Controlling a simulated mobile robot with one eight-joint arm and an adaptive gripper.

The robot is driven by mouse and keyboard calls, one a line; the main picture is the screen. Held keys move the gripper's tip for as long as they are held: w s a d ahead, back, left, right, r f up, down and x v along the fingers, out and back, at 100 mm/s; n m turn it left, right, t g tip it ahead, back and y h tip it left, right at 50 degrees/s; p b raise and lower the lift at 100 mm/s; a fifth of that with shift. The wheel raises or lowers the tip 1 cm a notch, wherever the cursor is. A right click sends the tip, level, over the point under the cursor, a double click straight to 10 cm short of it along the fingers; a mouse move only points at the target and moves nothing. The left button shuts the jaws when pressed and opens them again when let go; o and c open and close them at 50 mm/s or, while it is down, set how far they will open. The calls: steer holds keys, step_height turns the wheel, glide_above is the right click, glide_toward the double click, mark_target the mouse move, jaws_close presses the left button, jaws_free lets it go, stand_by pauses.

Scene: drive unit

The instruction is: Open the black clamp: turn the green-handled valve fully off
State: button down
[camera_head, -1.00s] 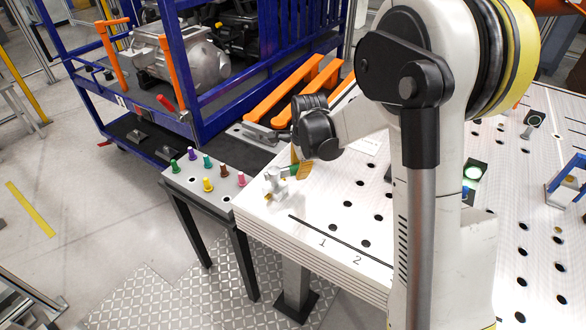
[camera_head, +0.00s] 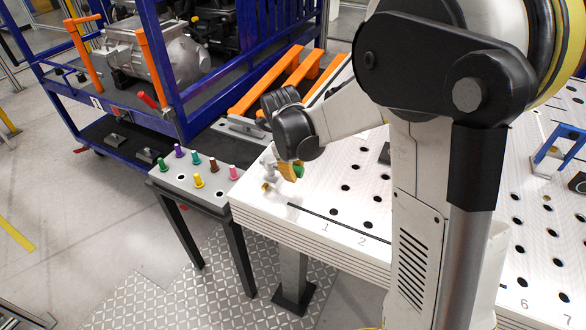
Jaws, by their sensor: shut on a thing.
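My gripper (camera_head: 288,172) is low over the near left corner of the white table, below the dark wrist of my arm. Its fingers are small and partly hidden by the wrist. A small green part (camera_head: 298,171), apparently the valve's green handle, shows at the fingers, and they look closed on it. A pale grey fitting (camera_head: 269,172) stands just left of them on the table. How far the handle is turned cannot be seen. I cannot make out the black clamp for certain.
The white table (camera_head: 315,205) has rows of holes and printed numbers. A grey stand (camera_head: 215,194) with several coloured pegs adjoins its left. A blue-framed cart (camera_head: 178,80) with orange bars stands behind. My arm covers much of the table's middle.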

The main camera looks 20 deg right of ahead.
steer(key=shift+s+a+m, duration=0.2)
steer(key=shift+m, duration=0.2)
steer(key=c, duration=1.1)
jaws_free()
steer(key=shift+r, duration=0.1)
steer(key=v, duration=1.1)
steer(key=shift+a+r, duration=0.15)
steer(key=shift+r, duration=0.25)
